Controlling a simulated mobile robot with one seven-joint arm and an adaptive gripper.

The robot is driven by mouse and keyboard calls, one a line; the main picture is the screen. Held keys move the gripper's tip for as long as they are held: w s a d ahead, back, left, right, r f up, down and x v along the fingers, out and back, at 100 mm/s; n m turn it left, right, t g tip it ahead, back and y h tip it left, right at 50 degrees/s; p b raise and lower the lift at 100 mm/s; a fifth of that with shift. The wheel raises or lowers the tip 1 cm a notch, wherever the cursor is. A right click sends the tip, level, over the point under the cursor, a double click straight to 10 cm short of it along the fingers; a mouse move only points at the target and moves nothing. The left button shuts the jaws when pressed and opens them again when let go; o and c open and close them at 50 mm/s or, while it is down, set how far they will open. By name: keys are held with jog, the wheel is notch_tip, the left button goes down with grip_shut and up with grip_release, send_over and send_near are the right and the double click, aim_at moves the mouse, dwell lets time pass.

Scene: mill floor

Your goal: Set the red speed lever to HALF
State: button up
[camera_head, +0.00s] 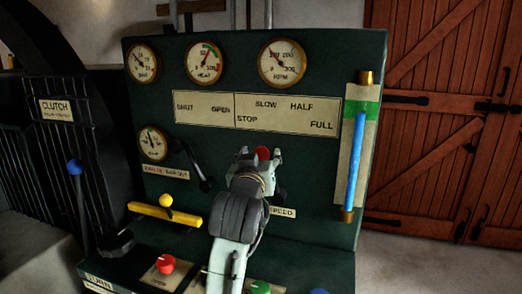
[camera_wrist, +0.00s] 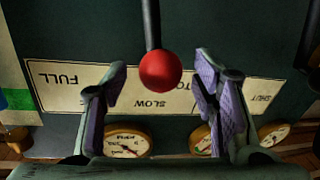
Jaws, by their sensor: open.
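The red speed lever's round knob (camera_head: 263,153) shows between my fingertips in the head view; most of its rod is hidden behind my arm. In the wrist view the red knob (camera_wrist: 160,71) hangs on a dark rod (camera_wrist: 152,25), with a finger on each side and gaps between. My gripper (camera_head: 259,157) is open around the knob, not closed on it; it also shows in the wrist view (camera_wrist: 159,64). The label plate (camera_head: 290,112) above reads STOP, SLOW, HALF and FULL. The knob is below this plate; its exact setting I cannot tell.
A black lever (camera_head: 198,170) stands left of my gripper, with a yellow bar (camera_head: 165,214) and yellow knob lower left. A blue-filled sight glass (camera_head: 355,160) is on the right. Gauges line the top. A red knob (camera_head: 165,264) and green knob (camera_head: 260,287) sit low in front.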

jog(key=shift+w+d, duration=0.15)
jog(key=shift+w, duration=0.85)
grip_shut()
